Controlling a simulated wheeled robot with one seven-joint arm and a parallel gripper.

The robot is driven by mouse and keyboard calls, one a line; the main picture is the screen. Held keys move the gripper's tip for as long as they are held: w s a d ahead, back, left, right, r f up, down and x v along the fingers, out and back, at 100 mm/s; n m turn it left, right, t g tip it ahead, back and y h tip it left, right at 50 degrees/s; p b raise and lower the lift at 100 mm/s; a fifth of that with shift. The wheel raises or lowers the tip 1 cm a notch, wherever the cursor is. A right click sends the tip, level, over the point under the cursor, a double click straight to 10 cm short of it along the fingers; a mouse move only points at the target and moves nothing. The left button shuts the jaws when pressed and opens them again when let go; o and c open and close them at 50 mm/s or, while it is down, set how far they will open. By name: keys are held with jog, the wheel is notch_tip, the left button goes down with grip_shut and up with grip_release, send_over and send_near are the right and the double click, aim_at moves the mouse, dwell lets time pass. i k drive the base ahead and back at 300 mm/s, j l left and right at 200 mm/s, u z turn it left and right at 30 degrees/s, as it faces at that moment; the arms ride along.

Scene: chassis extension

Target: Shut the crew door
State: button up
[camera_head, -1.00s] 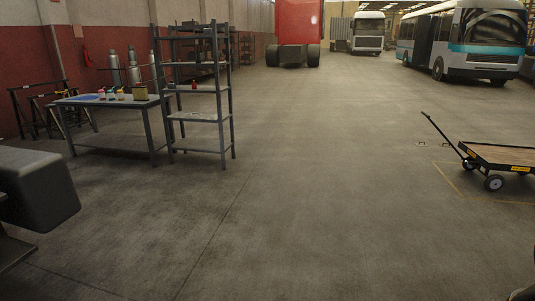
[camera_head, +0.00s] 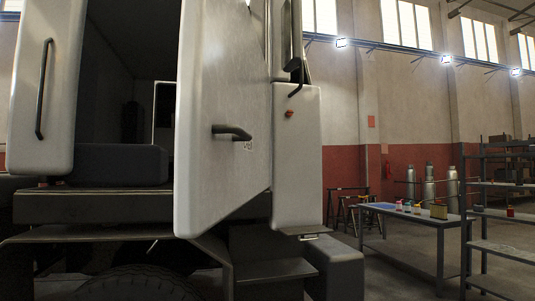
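The crew door is most likely the white door panel (camera_head: 222,120) of a truck cab in the middle left of the head view. It stands open, swung outward toward me. A dark handle (camera_head: 232,132) sticks out on its face. The dark cab opening (camera_head: 115,110) shows to the left of it, with a dark seat-like block (camera_head: 120,165) inside. My gripper is not in view.
A white panel (camera_head: 40,90) with a vertical grab bar borders the opening on the left. Dark steps (camera_head: 265,270) and a wheel (camera_head: 135,285) lie below. A work table (camera_head: 405,230) and shelf rack (camera_head: 500,215) stand at right, with floor before them.

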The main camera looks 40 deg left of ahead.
aim_at(222, 162)
jog(key=l+u, duration=0.25)
jog(key=u, duration=0.15)
jog(key=i+l+u, duration=0.1)
jog(key=l+u, duration=0.15)
jog(key=u, duration=0.2)
jog(key=l+u, duration=0.25)
jog(key=u, duration=0.15)
jog(key=l+u, duration=0.25)
jog(key=u, duration=0.15)
jog(key=k, duration=0.05)
